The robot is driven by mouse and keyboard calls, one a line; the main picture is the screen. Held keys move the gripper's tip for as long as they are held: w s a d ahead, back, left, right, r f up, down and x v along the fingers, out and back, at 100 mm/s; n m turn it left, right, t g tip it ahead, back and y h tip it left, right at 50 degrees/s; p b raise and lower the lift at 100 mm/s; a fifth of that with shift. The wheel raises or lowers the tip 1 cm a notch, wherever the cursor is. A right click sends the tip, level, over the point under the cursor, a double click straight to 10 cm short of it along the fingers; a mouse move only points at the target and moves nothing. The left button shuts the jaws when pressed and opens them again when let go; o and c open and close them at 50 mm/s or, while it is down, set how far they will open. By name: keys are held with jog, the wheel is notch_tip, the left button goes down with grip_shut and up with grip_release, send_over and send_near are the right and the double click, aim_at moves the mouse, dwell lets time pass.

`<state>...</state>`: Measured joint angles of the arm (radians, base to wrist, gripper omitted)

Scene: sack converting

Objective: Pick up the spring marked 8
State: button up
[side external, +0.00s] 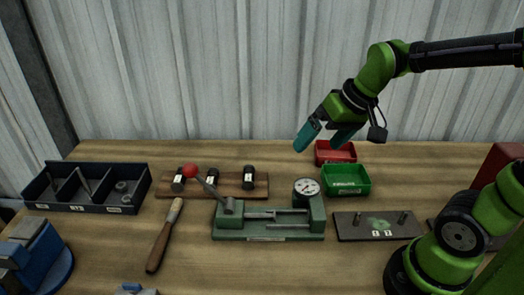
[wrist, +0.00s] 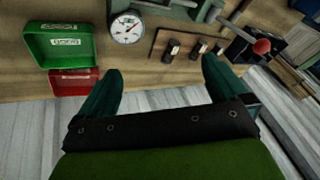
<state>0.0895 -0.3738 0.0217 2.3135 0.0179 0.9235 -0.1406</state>
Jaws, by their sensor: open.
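Three dark upright cylinders, left (side external: 178,184), middle (side external: 212,179) and right (side external: 248,177), stand on a wooden rack (side external: 230,192) at the back middle of the bench. They bear small white labels, too small to read, so I cannot tell which spring is marked 8. They also show in the wrist view, beyond the fingers (wrist: 172,48). My gripper (side external: 322,143) is open and empty, high above the back of the bench, to the right of the rack. Its two teal fingers also show spread apart in the wrist view (wrist: 160,68).
A green press (side external: 268,238) with a red-knobbed lever (side external: 191,171) and a dial gauge (side external: 306,188) stands before the rack. Green (side external: 346,190) and red (side external: 322,158) bins, a pegged plate (side external: 350,229), a divided tray (side external: 98,207) and a wood-handled tool (side external: 158,246) lie around.

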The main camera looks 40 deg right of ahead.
aim_at(251, 172)
jog(key=w+d+f+n+g+y, duration=0.1)
jog(key=w+f+n, duration=0.2)
jog(key=w+n, duration=0.4)
jog(key=w+d+f+n+g, duration=0.1)
jog(key=w+f+n, duration=0.1)
jog(key=w+n, duration=0.55)
jog(key=shift+m, duration=0.85)
jog(key=x, duration=0.5)
jog(key=w+x, duration=0.1)
jog(key=x, duration=0.5)
jog(key=w+x, duration=0.1)
jog(key=x, duration=0.4)
jog(key=shift+w, duration=0.1)
